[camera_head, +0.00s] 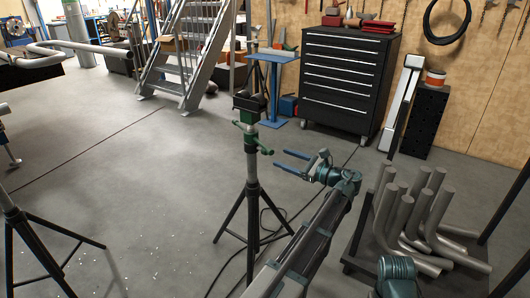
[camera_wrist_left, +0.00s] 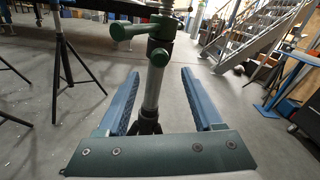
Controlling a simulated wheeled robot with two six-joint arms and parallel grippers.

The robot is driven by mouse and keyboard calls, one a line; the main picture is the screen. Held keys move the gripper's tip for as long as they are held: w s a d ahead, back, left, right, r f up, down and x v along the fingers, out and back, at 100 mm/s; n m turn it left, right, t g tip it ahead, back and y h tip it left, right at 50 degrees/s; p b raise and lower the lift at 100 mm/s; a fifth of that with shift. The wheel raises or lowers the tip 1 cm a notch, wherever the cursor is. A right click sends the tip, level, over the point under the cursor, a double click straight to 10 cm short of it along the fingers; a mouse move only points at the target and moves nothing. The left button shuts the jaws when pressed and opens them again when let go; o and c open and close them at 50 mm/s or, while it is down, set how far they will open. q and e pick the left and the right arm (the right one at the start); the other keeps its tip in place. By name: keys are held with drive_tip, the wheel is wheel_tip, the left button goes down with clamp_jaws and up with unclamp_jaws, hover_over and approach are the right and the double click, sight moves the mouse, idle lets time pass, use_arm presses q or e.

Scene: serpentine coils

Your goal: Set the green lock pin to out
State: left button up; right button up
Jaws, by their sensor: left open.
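A black tripod stand (camera_head: 252,188) stands upright at the middle of the head view, with green clamp parts on its post. A green lock pin or handle (camera_head: 266,151) sticks out from the post's collar; in the left wrist view a green handle (camera_wrist_left: 122,32) points left and a green knob (camera_wrist_left: 160,58) faces me. I cannot tell which is the pin, or its setting. My left gripper (camera_head: 280,158) is open and empty, just right of the post, fingers pointing at it. In the left wrist view the post lies beyond and between the fingertips (camera_wrist_left: 160,73). My right gripper is not visible.
A cart of bent grey pipes (camera_head: 410,215) stands at the right. A black drawer cabinet (camera_head: 345,80), a blue side table (camera_head: 272,56) and metal stairs (camera_head: 185,55) are behind. Another tripod (camera_head: 15,222) is at the left. A cable (camera_head: 272,225) lies by the stand's feet.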

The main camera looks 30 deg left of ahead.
sight(264, 151)
use_arm(q)
drive_tip(key=a, duration=0.9)
drive_tip(key=shift+w, duration=0.35)
clamp_jaws()
drive_tip(key=shift+d, duration=0.1)
idle(0.8)
